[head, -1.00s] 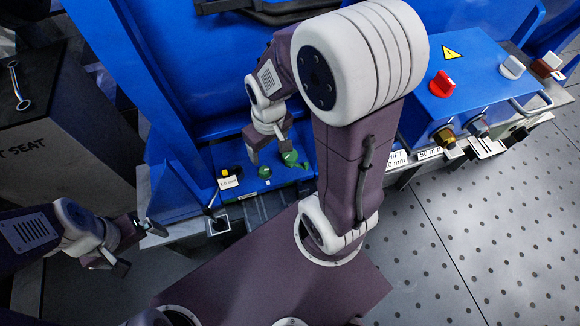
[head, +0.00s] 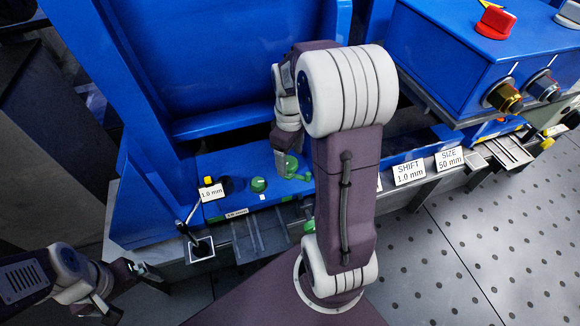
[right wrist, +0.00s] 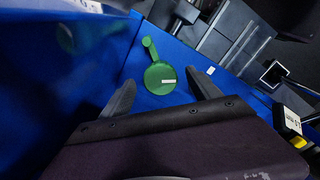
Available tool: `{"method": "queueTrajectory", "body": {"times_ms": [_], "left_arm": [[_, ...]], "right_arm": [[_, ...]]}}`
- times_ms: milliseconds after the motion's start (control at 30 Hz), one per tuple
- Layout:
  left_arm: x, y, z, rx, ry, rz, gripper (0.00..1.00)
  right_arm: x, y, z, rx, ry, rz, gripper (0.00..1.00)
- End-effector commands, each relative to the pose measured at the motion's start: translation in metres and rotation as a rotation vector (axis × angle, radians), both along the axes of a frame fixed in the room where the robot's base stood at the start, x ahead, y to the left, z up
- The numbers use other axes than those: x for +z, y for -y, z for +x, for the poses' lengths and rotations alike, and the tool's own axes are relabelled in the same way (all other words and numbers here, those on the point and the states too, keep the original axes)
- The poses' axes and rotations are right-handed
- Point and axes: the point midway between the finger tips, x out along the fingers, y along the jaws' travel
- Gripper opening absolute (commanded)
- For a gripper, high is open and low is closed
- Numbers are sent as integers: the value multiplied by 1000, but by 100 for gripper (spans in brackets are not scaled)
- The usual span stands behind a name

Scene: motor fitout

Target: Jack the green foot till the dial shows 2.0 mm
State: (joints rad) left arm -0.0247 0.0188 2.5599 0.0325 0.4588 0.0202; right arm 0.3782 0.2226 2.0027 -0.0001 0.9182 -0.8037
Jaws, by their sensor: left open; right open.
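A green round foot with a short lever (right wrist: 160,78) lies between the fingertips of my right gripper (right wrist: 160,92) in the right wrist view. The fingers are open on either side of it, apart from it in that view. In the head view my right gripper (head: 291,165) points down over this green part, which is partly hidden by the fingers. A second green knob (head: 258,184) stands to its left on the blue ledge. My left gripper (head: 130,290) is open and empty at lower left.
A small lever on a square base (head: 202,248) stands at the ledge's front left. Signs read SHIFT 1.0 mm (head: 408,172) and SIZE 50 mm (head: 449,158). A blue box with a red knob (head: 494,22) is at upper right. The perforated floor (head: 470,230) at right is clear.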

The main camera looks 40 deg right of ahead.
Motion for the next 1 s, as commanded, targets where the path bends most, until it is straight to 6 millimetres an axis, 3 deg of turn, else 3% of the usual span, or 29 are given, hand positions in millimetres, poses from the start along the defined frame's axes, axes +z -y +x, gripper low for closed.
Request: {"method": "queueTrajectory", "body": {"times_ms": [33,67,333,500,567,767,1000], "left_arm": [[-14,0,0,0,0,0,100],[-15,0,0,0,0,0,100],[-13,0,0,0,0,0,100],[-13,0,0,0,0,0,100],[-13,0,0,0,0,0,100],[-9,0,0,0,0,0,100],[13,0,0,0,0,0,100]], "right_arm": [[-15,0,0,0,0,0,72],[-18,0,0,0,1,0,72],[-16,0,0,0,3,-1,69],[-16,0,0,0,1,0,22],[-16,0,0,0,1,0,9],[-15,0,0,-16,1,0,9],[-11,-1,0,-124,-1,0,9]]}}
